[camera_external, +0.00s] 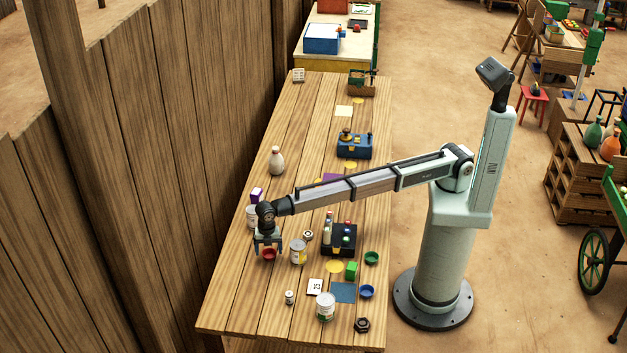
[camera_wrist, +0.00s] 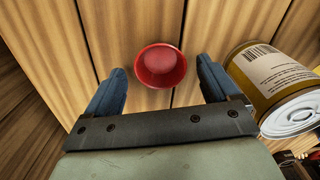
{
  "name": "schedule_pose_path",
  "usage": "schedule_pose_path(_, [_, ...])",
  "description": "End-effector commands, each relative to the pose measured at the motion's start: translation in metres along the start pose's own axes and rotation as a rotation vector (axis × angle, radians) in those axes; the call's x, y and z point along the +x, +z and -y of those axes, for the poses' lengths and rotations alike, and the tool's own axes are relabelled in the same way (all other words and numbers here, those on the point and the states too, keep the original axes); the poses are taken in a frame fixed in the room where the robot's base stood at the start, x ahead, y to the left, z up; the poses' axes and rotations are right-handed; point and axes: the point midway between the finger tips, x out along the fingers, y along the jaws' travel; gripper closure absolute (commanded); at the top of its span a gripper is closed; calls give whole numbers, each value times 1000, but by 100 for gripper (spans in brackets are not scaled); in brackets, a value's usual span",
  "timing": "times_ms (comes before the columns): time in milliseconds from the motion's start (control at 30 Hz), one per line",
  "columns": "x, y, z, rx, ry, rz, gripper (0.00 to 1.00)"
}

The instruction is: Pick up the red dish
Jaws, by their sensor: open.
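The red dish (camera_external: 268,254) is a small round bowl standing upright on the wooden table, toward its left side. In the wrist view the red dish (camera_wrist: 161,66) lies ahead of my gripper, between the lines of the two blue fingers and slightly beyond their tips. My gripper (camera_external: 267,243) is just above the dish and points down. In the wrist view my gripper (camera_wrist: 162,80) is open, with nothing between its fingers. The gap to the dish in height is hard to tell.
A tan-labelled can (camera_wrist: 272,85) stands close to the right finger; it also shows in the external view (camera_external: 298,251). A white can (camera_external: 252,216) and a purple box (camera_external: 257,195) stand behind.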

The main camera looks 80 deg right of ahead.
Motion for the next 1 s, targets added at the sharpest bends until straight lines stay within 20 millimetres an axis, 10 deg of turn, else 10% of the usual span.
schedule_pose_path(367, [13, 0, 0, 0, 0, 0, 14])
schedule_pose_path(1000, [13, 0, 0, 0, 0, 0, 70])
